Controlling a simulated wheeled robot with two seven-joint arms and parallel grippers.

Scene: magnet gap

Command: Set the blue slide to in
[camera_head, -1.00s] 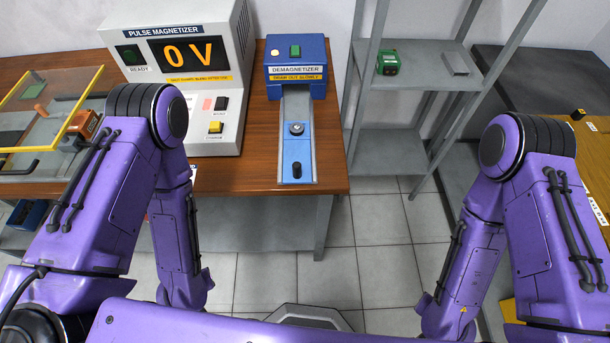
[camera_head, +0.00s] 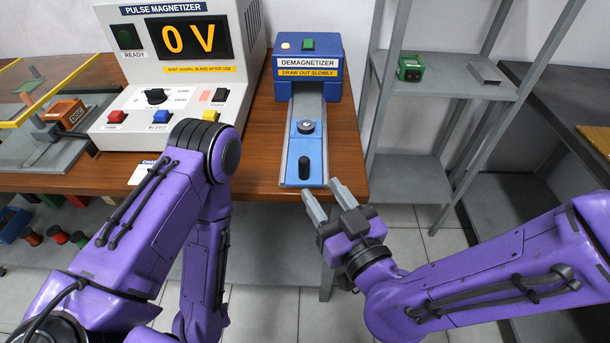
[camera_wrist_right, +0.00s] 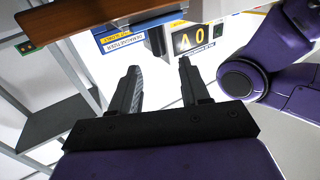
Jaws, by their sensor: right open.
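The blue slide (camera_head: 307,143) lies on the grey rail in front of the blue demagnetizer box (camera_head: 307,66), drawn out to the table's front edge. My right gripper (camera_head: 325,196) is open and empty, just in front of and right of the slide's front end, apart from the knob. In the right wrist view its two fingers (camera_wrist_right: 158,82) stand apart with nothing between them, and the demagnetizer (camera_wrist_right: 125,35) shows upside down. My left gripper is out of view.
The pulse magnetizer (camera_head: 190,60) reads 0 V left of the demagnetizer. A grey shelf (camera_head: 440,82) with a green box (camera_head: 410,67) stands to the right. The wooden table (camera_head: 262,130) is bare beside the rail.

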